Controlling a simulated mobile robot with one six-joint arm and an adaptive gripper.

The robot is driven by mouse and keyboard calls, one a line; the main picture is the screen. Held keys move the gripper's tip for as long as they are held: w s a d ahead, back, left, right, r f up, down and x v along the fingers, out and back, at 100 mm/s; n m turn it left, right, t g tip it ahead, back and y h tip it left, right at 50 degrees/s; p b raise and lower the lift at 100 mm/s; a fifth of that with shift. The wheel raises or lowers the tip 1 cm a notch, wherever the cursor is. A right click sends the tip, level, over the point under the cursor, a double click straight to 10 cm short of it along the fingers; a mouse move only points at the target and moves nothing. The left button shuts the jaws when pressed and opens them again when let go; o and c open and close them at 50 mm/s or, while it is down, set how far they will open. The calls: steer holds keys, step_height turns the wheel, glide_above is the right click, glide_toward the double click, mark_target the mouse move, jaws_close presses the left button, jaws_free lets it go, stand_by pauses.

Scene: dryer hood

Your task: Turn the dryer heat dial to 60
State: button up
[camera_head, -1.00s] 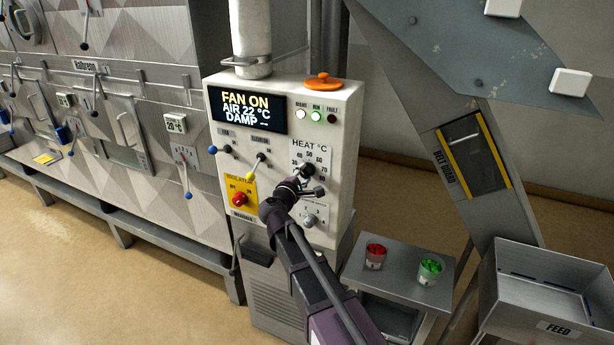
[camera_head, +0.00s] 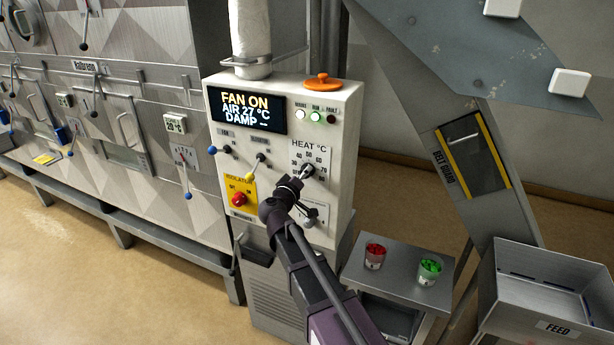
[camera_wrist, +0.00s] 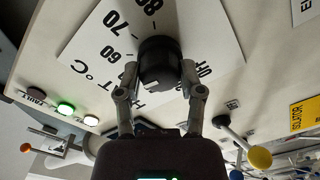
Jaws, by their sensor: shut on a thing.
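The heat dial (camera_wrist: 158,58) is a round black knob on a white HEAT °C scale plate (camera_wrist: 95,40), marked OFF, 60, 70 and 80 in the wrist view. My gripper (camera_wrist: 160,76) has one finger on each side of the dial, closed on it. In the head view, my gripper (camera_head: 299,180) reaches the heat dial (camera_head: 308,169) from below left and partly covers it. The scale (camera_head: 311,155) shows numbers around the dial. I cannot tell for certain which number the dial points to. The display (camera_head: 248,112) reads FAN ON, AIR 27 °C, DAMP.
A yellow isolator plate with a red knob (camera_head: 239,199) and ball-ended levers (camera_head: 250,176) are left of the dial. A side table (camera_head: 400,262) holds red and green cups. A feed bin (camera_head: 545,290) stands at right.

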steer(key=m, duration=0.6)
steer(key=shift+d+m, duration=0.1)
steer(key=shift+m, duration=0.3)
steer(key=o, duration=1.2)
steer(key=shift+r, duration=0.1)
steer(key=shift+s, duration=0.1)
steer(key=shift+v, duration=5.95)
